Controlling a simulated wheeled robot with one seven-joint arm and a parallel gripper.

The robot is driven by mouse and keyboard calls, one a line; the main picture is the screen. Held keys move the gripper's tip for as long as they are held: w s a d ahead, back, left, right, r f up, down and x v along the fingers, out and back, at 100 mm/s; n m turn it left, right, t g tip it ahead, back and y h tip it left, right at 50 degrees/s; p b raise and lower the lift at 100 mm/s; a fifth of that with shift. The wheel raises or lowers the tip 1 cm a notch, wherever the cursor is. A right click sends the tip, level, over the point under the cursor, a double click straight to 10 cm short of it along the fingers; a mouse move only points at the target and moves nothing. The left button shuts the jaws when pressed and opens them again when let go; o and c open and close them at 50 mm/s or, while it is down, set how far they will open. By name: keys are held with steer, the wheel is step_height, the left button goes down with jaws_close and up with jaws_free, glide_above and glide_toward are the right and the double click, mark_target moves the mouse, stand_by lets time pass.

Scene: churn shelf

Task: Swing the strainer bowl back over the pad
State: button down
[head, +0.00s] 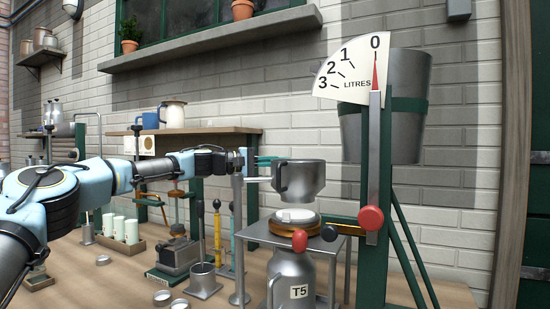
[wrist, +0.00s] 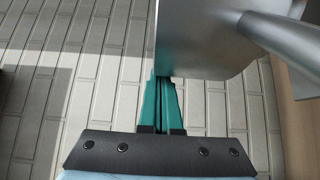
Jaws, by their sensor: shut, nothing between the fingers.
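The strainer bowl (head: 305,178) is a grey metal bowl with a handle on its left side. In the head view it appears upright just above a white round pad (head: 298,214) in a gold-brown ring. Exact alignment in depth is unclear. In the wrist view a large grey metal surface (wrist: 205,38), apparently the bowl, fills the upper right. My gripper (head: 272,160) reaches in from the left at the bowl's left side. Its teal fingers (wrist: 162,80) are together and empty in the wrist view, tips at the metal's lower edge. Whether they touch is unclear.
A churn marked T5 (head: 293,280) stands below the pad. A green post with a litres dial (head: 352,68) and red knob (head: 371,218) stands right. A vertical grey post (head: 238,235) stands below my gripper. Several tools and cups crowd the bench to the left.

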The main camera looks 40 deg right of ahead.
mark_target(295, 164)
steer(key=shift+s+a+r+m+g+y+p, duration=0.1)
steer(key=shift+s+a+m+g+y+p, duration=0.05)
steer(key=shift+s+m+g+y+p, duration=0.55)
steer(key=shift+s+a+r+m+g+y+p, duration=0.1)
steer(key=shift+s+m+g+y+p, duration=0.3)
steer(key=shift+s+m+g+p, duration=0.35)
steer(key=s+m+g+y+p, duration=0.1)
steer(key=s+a+g+y+p, duration=0.1)
steer(key=shift+s+m, duration=0.35)
steer(key=shift+s+a+f+m+g+y+p, duration=0.1)
steer(key=shift+s+a+m+g+y+p, duration=0.25)
steer(key=shift+s+m+g+y+p, duration=0.45)
steer(key=shift+s+a+f, duration=0.1)
steer(key=shift+s+a, duration=0.5)
steer(key=shift+s, duration=0.1)
